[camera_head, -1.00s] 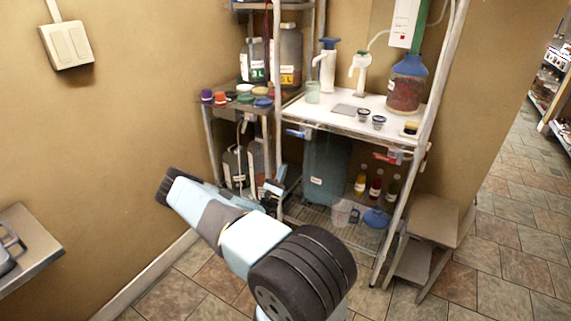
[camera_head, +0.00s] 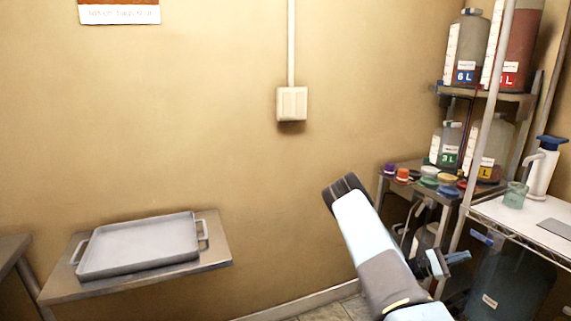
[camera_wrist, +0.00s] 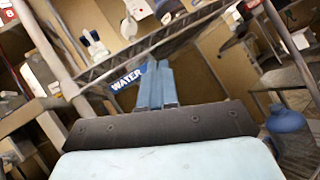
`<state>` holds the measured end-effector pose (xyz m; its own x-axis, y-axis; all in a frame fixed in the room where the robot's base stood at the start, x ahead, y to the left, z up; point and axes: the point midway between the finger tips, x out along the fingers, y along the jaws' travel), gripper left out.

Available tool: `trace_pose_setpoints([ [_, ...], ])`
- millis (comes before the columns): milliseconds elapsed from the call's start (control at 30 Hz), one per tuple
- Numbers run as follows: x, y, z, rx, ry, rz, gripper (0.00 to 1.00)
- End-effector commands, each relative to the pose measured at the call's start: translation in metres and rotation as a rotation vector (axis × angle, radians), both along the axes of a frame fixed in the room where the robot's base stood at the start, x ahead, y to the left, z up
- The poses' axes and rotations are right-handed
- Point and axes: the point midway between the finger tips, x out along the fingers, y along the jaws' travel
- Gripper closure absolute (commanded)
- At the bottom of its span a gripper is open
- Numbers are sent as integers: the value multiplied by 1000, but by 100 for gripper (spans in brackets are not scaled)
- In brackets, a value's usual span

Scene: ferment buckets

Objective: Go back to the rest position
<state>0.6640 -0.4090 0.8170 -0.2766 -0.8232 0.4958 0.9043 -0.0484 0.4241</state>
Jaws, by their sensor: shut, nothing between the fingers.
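My gripper (camera_head: 458,257) is at the lower right of the head view, in front of the shelf unit and low beside its front post. In the wrist view its two blue fingers (camera_wrist: 157,82) lie together, with nothing between them. My arm is bent, with its elbow raised in front of the bare wall. A blue label reading "WATER" (camera_wrist: 128,78) shows just left of the fingers in the wrist view; whether the fingers touch anything there I cannot tell.
A grey tray (camera_head: 140,246) lies on a metal wall shelf (camera_head: 215,252) at left. Coloured lids (camera_head: 429,175) and marked bottles (camera_head: 465,55) stand on the rack at right. A white pump (camera_head: 543,170) stands on the white worktop (camera_head: 510,222).

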Motion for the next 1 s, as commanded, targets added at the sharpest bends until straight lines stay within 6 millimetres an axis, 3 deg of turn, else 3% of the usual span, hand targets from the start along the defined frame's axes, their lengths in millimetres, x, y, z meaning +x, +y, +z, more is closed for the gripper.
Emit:
trace_pose_setpoints([
  [100,-8,8,23,66,-91,-58,100],
  [467,-34,40,76,279,-344,-201,100],
  [1000,-70,109,146,625,-703,-334,100],
])
